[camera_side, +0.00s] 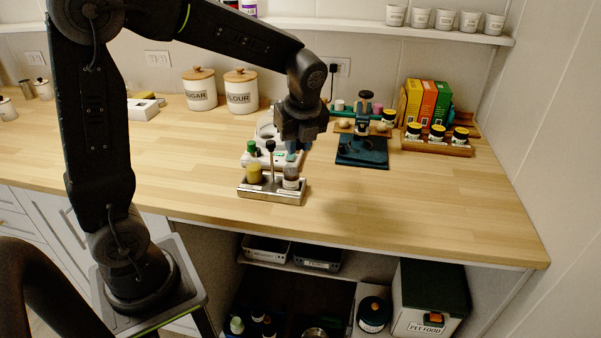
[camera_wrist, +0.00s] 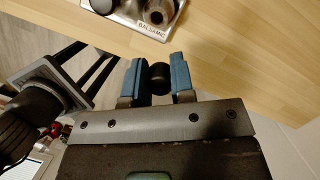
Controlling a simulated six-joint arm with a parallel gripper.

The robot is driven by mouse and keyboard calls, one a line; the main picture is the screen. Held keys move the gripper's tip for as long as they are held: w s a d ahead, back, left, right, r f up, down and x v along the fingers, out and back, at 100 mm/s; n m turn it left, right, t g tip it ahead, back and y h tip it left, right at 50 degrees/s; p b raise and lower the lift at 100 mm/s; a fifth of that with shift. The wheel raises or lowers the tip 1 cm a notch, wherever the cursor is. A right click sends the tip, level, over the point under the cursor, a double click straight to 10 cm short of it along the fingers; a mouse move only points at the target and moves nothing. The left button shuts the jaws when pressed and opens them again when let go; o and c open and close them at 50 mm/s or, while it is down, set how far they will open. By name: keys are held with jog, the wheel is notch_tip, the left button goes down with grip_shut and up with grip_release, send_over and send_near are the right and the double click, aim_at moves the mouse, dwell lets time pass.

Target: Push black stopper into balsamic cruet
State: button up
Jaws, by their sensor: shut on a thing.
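My gripper (camera_wrist: 160,80) is shut on the black stopper (camera_wrist: 159,77), which sits between its two blue fingers in the wrist view. In the side view my gripper (camera_side: 297,150) hangs above the balsamic cruet (camera_side: 291,183), and the stopper is hidden there. The balsamic cruet stands at the right of a metal cruet stand (camera_side: 256,190). In the wrist view the cruet (camera_wrist: 157,13) shows at the top edge with its mouth apparently open, apart from the stopper. The stand's front label (camera_wrist: 151,30) reads BALSAMIC.
A yellow cruet (camera_side: 254,175) with a green stopper (camera_side: 251,147) stands in the stand's left side, beside a black-knobbed post (camera_side: 270,147). A dark teal mat (camera_side: 362,155) lies right. The front right counter (camera_side: 400,210) is clear.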

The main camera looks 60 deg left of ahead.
jog(key=a+r, duration=0.4)
jog(key=shift+w, duration=0.4)
jog(key=shift+f, duration=3.15)
jog(key=shift+f, duration=0.45)
jog(key=o, duration=1.4)
jog(key=shift+o, duration=0.2)
notch_tip(320, 180, up, 7)
